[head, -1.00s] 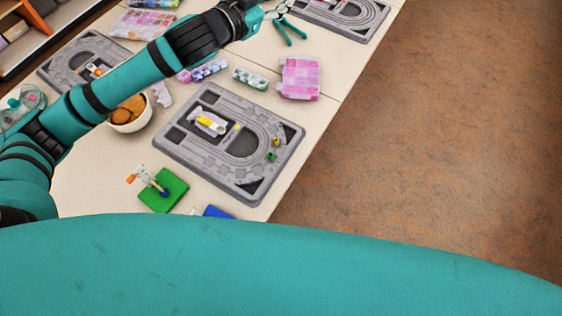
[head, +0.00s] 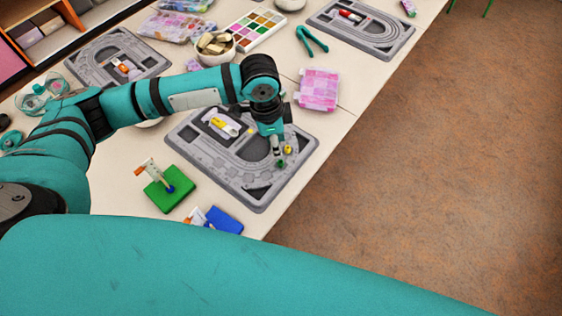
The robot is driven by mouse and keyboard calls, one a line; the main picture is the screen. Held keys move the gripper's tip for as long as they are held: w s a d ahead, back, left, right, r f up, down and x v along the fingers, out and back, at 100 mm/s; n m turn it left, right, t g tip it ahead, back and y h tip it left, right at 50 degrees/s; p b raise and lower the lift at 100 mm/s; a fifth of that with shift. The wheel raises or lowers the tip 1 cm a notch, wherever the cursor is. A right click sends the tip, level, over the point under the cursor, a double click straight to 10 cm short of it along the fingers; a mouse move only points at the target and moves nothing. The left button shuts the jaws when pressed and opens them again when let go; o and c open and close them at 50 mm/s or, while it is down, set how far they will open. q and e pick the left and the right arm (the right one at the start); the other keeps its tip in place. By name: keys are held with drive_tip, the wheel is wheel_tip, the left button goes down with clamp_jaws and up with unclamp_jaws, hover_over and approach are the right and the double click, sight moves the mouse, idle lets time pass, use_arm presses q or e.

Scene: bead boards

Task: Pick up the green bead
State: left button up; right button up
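The green bead (head: 281,164) sits on the lower right part of the nearest grey bead board (head: 215,172). A yellow bead (head: 288,149) lies just above and right of it on the same board. My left gripper (head: 277,155) points down over the board, its fingertips just above and left of the green bead in the picture. The fingers are small and dark, so I cannot tell how far apart they are or whether they touch the bead. My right gripper is out of view.
A green block (head: 160,202) and a blue block (head: 230,220), each with a small stand, are at the near edge. A pink bead box (head: 318,90) is beyond the board. Another bead board (head: 397,37) is farther back. The floor lies right of the table.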

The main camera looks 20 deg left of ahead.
sight(280, 160)
use_arm(q)
drive_tip(key=f, duration=0.6)
drive_tip(key=f+p, duration=0.1)
drive_tip(key=f, duration=0.2)
drive_tip(key=shift+w+d+f, duration=0.3)
drive_tip(key=shift+w+d, duration=0.05)
drive_tip(key=shift+w, duration=0.05)
drive_tip(key=c, duration=0.5)
